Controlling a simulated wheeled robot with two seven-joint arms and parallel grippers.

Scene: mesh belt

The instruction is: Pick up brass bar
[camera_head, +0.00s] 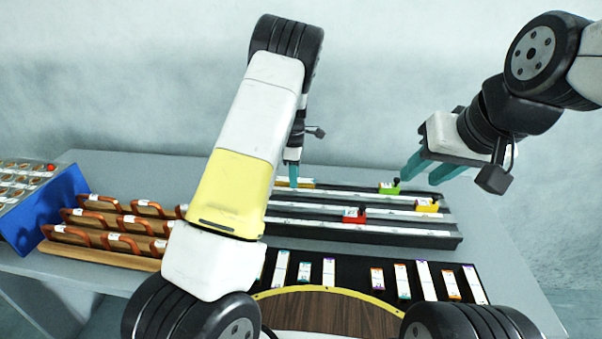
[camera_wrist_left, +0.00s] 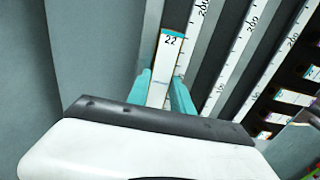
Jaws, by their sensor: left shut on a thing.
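The brass bar (camera_head: 306,184) shows as a short yellowish strip at the back of the black rack. In the left wrist view the bar (camera_wrist_left: 171,58) has a pale top face marked "22" and a thin brass-coloured edge. My left gripper (camera_head: 292,178) points down at the rack's back row. In its wrist view the two teal fingers (camera_wrist_left: 164,92) stand on either side of the bar, shut on it. The lower end of the bar is hidden by the gripper body. My right gripper (camera_head: 430,168) is open and empty above the rack's right end.
The black rack (camera_head: 350,229) has long pale rails with green (camera_head: 389,188), red (camera_head: 354,215) and yellow (camera_head: 427,205) sliders. Several labelled strips lie on a black mat (camera_head: 340,273) in front.

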